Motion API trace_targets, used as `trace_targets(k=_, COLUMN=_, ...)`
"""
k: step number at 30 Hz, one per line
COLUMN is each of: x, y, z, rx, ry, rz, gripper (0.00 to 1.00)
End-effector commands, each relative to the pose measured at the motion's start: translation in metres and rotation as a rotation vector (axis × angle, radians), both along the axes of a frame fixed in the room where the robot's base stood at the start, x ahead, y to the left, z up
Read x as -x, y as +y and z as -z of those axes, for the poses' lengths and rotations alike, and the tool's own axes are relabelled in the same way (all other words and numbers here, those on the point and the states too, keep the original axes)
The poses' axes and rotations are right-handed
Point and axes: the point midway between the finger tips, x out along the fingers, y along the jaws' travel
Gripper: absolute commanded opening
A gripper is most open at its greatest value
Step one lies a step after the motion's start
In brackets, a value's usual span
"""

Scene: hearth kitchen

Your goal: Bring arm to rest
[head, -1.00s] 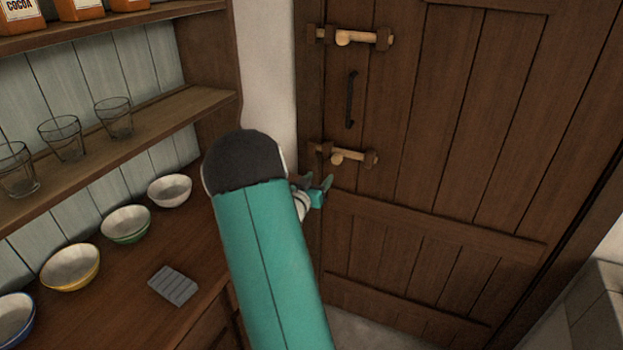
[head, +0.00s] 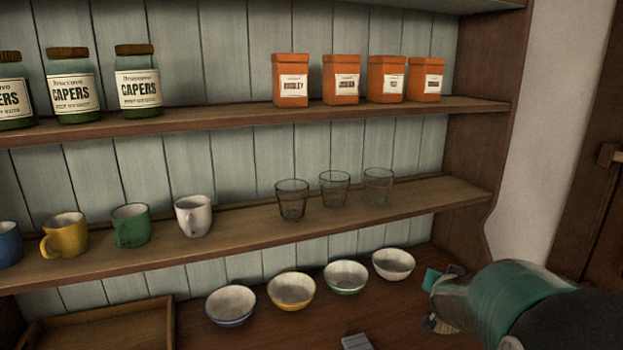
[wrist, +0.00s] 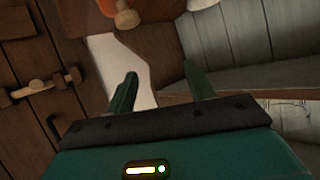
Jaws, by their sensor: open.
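My gripper (head: 436,298) shows at the lower right of the head view, in front of the dresser and just right of the row of bowls. In the wrist view my gripper (wrist: 160,87) has its two green fingers spread apart with nothing between them. My teal and black arm comes in from the right edge of the head view. Whether the gripper touches the counter is hard to tell.
A dresser counter (head: 400,315) holds several bowls, a grey block (head: 357,342) and a wooden tray (head: 100,325). The middle shelf (head: 250,228) carries mugs and glasses; the upper shelf (head: 210,120) carries capers jars and orange boxes. A wooden door (wrist: 25,70) with latches stands beyond a white wall.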

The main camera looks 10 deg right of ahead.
Motion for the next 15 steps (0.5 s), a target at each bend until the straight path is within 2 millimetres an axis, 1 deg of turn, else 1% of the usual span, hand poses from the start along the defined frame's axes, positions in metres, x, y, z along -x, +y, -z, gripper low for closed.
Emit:
trace_targets(k=1, x=0.001, y=0.031, z=-0.012, rx=-0.031, ry=0.011, rz=-0.072, gripper=0.53)
trace_targets(k=2, x=0.002, y=0.048, z=-0.017, rx=-0.048, ry=0.024, rz=-0.113, gripper=0.53)
trace_targets(k=3, x=0.005, y=0.071, z=-0.021, rx=-0.070, ry=0.046, rz=-0.168, gripper=0.53)
trace_targets(k=5, x=0.014, y=0.104, z=-0.029, rx=-0.100, ry=0.079, rz=-0.244, gripper=0.53)
trace_targets(k=6, x=0.021, y=0.126, z=-0.033, rx=-0.116, ry=0.106, rz=-0.296, gripper=0.53)
trace_targets(k=8, x=0.035, y=0.156, z=-0.038, rx=-0.136, ry=0.149, rz=-0.367, gripper=0.53)
trace_targets(k=9, x=0.046, y=0.175, z=-0.041, rx=-0.146, ry=0.181, rz=-0.413, gripper=0.53)
trace_targets(k=11, x=0.064, y=0.202, z=-0.044, rx=-0.156, ry=0.232, rz=-0.478, gripper=0.53)
trace_targets(k=12, x=0.078, y=0.217, z=-0.045, rx=-0.159, ry=0.266, rz=-0.516, gripper=0.53)
trace_targets(k=14, x=0.100, y=0.239, z=-0.046, rx=-0.159, ry=0.323, rz=-0.570, gripper=0.53)
trace_targets(k=15, x=0.116, y=0.252, z=-0.047, rx=-0.156, ry=0.360, rz=-0.603, gripper=0.53)
